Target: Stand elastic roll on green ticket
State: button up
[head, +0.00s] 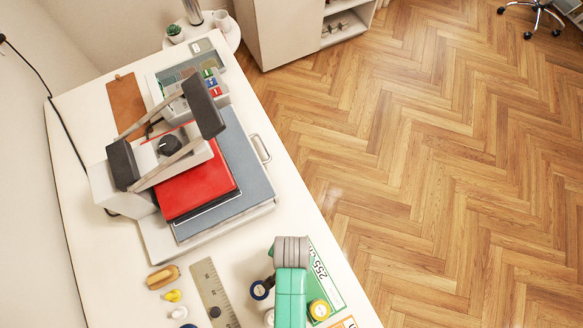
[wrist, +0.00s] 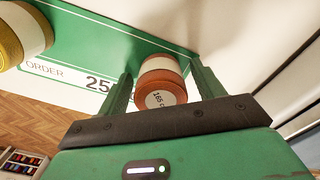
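A red-brown elastic roll (wrist: 163,78) marked "165 c" shows between the fingers of my gripper (wrist: 162,75) in the wrist view. The fingers lie close along both its sides; I cannot tell whether they press on it. Its labelled end faces my palm. The green ticket (wrist: 90,38) lies beyond it, and I cannot tell whether the roll touches it. In the head view my gripper (head: 291,300) is over the near table beside the green ticket (head: 327,272), marked "255 cm", and hides the red-brown roll. A yellow roll (head: 319,310) is at the ticket; it also shows in the wrist view (wrist: 22,35).
A metal ruler (head: 210,286) and small items lie further left. A heat press (head: 185,180) fills the middle of the table (head: 77,110). An orange-edged ticket (head: 346,322) shows at the near edge.

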notch_tip(320, 180, up, 12)
jog(key=shift+r+p, duration=0.15)
jog(key=shift+p, duration=0.5)
jog(key=w+r+n+t, duration=0.1)
jog(key=w+r+t, duration=0.3)
jog(key=w+r, duration=0.45)
jog(key=w+r+n+t, duration=0.1)
jog(key=w+r+t, duration=0.45)
jog(key=r, duration=0.65)
jog(key=w+r+n+t, duration=0.1)
jog(key=w+r+t, duration=0.2)
jog(key=w+r, duration=0.6)
jog(key=s+r+t, duration=0.3)
jog(key=r+t, duration=0.1)
jog(key=r, duration=0.8)
jog(key=s+r+n+t, duration=0.1)
jog(key=s+r+t, duration=0.2)
jog(key=r, duration=0.9)
jog(key=s+r+n+t, duration=0.1)
jog(key=s+r+t, duration=0.2)
jog(key=r, duration=0.9)
jog(key=shift+t, duration=1.25)
